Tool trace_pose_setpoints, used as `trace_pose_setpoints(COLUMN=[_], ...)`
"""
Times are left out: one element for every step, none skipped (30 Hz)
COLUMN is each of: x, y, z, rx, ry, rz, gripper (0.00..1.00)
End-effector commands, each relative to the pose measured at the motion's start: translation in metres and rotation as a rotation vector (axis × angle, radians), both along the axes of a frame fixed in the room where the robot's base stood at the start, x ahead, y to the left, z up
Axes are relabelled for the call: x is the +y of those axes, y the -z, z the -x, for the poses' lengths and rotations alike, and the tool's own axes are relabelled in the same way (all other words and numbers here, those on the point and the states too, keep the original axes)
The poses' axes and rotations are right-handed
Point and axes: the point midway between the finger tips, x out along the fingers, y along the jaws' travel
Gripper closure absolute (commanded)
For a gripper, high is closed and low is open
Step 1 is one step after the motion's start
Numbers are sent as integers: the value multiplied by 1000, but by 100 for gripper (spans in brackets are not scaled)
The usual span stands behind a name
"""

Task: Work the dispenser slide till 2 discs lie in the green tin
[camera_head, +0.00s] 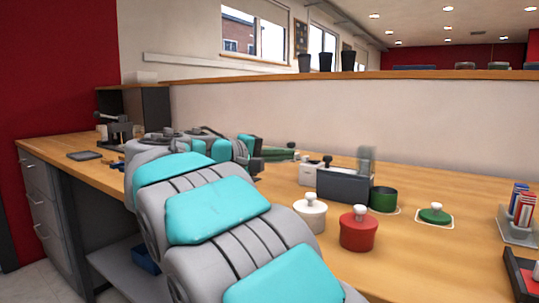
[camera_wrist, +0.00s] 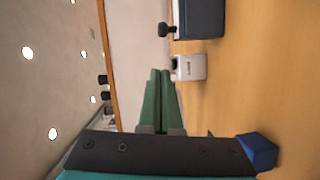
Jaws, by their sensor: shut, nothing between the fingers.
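The dispenser (camera_head: 343,187) is a dark grey box on the table, with a cloudy upright tube (camera_head: 366,157) on its right end and a black slide knob (camera_head: 327,160) at its left end. In the wrist view, the dispenser body (camera_wrist: 206,20) and knob (camera_wrist: 166,30) show at the top. The green tin (camera_head: 383,200) stands lidless against the dispenser's right end; its inside is too small to tell any discs. My gripper (camera_head: 294,154) has green fingers, shut and empty, left of the knob and apart from it. The fingers also show in the wrist view (camera_wrist: 160,73).
A small white box (camera_head: 309,176) stands left of the dispenser, close to my fingertips in the wrist view (camera_wrist: 190,67). A white lidded pot (camera_head: 310,214) and a red one (camera_head: 358,231) stand in front. A green lid (camera_head: 435,214) lies right, before a marker rack (camera_head: 519,220).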

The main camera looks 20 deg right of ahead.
Motion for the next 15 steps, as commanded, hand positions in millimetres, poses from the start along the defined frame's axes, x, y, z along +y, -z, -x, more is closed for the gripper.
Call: trace_pose_setpoints(x=[-10, -15, -23, -28, -33, -39, -43, -46, -50, -53, -56, -60, -62, -64, -65], y=[1, 2, 3, 3, 4, 5, 5, 6, 7, 7, 7, 8, 9, 9, 9], z=[-4, -6, -8, -10, -12, -10, -7, -5, -2, -1, 0, 2, 3, 3, 4], rx=[1, 1, 0, 0, 0, 0, 1, 0, 1, 0, -1, -1, -2, -2, -2], ry=[0, 0, 1, 1, 1, 1, 1, 1, 0, 0, 0, 0, 0, 0, 0], rz=[-1, -2, -2, -2, -2, -2, -2, -1, -2, -1, 0, -1, -2, -2, -1], gripper=[100, 100, 100, 100, 100, 100, 100, 100, 100, 100, 100, 100, 100, 100, 100])
